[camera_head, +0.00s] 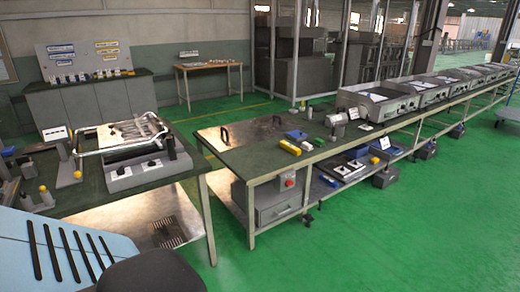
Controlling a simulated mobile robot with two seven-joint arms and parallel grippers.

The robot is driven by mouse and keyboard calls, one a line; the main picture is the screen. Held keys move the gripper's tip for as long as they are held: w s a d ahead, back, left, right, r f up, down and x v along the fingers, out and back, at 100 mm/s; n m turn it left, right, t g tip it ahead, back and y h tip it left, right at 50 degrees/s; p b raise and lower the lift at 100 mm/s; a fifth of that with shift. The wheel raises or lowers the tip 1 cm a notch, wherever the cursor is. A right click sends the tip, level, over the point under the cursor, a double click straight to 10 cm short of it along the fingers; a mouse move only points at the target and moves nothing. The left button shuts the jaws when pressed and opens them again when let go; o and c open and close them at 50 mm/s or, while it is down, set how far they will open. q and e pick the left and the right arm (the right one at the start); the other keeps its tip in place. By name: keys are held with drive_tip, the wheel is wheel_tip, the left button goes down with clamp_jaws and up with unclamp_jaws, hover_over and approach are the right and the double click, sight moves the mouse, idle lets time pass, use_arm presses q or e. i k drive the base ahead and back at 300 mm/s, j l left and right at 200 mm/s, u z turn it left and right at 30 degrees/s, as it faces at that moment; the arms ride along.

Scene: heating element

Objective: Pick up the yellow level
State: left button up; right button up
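A small, elongated yellow block (290,147), which looks like the yellow level, lies near the front edge of the long green-topped workbench (255,160) in the middle.
Blue items (296,135) and a grey motor-like unit (337,126) stand near the level. A left bench (95,200) carries a metal heating-element fixture (130,135). Green floor (400,230) is open in front of the long bench, with a gap between benches.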

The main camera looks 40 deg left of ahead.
sight(294, 151)
drive_tip(key=u, duration=1.2)
